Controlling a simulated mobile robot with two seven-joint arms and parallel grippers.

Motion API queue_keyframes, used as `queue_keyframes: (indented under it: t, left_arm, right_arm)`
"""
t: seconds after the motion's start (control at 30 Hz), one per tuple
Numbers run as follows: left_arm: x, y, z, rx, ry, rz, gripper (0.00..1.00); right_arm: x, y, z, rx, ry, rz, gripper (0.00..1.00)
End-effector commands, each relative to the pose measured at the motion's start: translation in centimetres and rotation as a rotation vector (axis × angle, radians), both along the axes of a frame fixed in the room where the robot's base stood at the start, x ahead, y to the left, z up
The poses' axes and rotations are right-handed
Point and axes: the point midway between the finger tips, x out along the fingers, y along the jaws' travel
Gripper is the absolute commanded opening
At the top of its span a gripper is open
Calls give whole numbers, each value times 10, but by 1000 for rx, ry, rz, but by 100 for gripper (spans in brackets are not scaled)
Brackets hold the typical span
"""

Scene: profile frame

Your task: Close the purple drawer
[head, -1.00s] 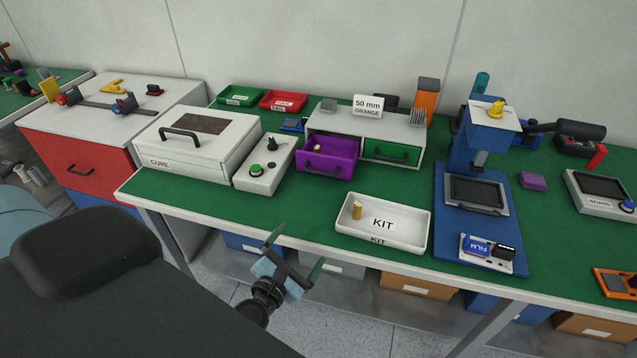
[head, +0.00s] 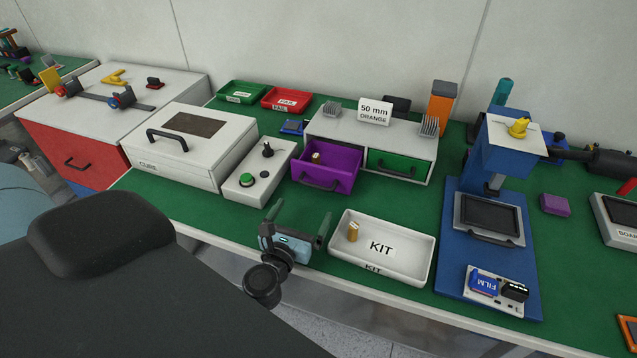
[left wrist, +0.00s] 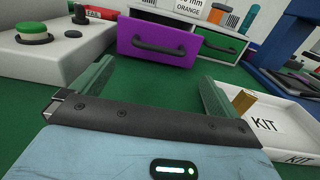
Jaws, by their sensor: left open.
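The purple drawer (head: 325,168) is pulled out of the left half of the small white cabinet (head: 371,129). In the left wrist view the drawer front (left wrist: 159,42) faces me ahead, above the gap between my fingers. My left gripper (head: 299,226) is open and empty, low in front of the drawer and left of the KIT tray, apart from both. Its two fingers also show in the left wrist view (left wrist: 152,88). My right gripper is not in view.
The KIT tray (head: 425,262) with a brass piece stands right of my left gripper. A control box (head: 258,172) with a green button stands left of the drawer. The closed green drawer (head: 398,163) is beside the purple one. Green tabletop between gripper and drawer is clear.

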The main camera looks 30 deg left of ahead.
Motion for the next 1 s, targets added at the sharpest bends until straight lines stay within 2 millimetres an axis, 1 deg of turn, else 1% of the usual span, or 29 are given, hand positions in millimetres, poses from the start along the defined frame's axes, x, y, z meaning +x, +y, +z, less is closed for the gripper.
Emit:
queue_keyframes:
  t: [0.17, 0.3, 0.4, 0.7, 0.8, 1.0]
  left_arm:
    - [0, 0, -1, -3, 0, 1, 100]
    - [5, 1, 0, -2, 0, 0, 100]
    - [15, 4, 1, -1, -2, 0, 100]
    - [58, 14, 0, 0, -1, 0, 100]
    - [67, 16, 0, 0, 0, 0, 100]
    - [76, 18, -1, -1, 0, 0, 100]
  right_arm:
    - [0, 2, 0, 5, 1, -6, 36]
    - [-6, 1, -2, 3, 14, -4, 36]
    - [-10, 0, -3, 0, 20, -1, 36]
    - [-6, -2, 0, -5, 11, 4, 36]
    - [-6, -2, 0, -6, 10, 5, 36]
    - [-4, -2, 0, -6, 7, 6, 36]
